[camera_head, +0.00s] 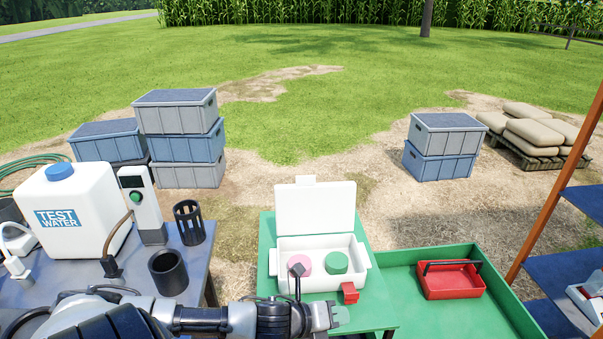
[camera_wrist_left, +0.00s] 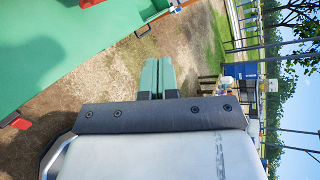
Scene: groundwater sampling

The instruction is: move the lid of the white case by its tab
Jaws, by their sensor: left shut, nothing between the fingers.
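The white case (camera_head: 319,284) stands on a green table. Its lid (camera_head: 315,210) is open and stands about upright at the back, with the tab (camera_head: 305,179) on its top edge. A pink round item (camera_head: 301,262) and a green one (camera_head: 336,262) sit inside. My left gripper (camera_head: 341,316) is in front of the case, low in the head view, apart from the lid and tab. In the left wrist view its green fingers (camera_wrist_left: 157,76) are together and empty. My right gripper is not in view.
A red block (camera_head: 350,292) is at the case's front right corner. A red tool carrier (camera_head: 450,281) sits in a green tray at the right. At the left, a table holds a white water container (camera_head: 75,215), a black cup (camera_head: 168,271) and a slotted black holder (camera_head: 189,222).

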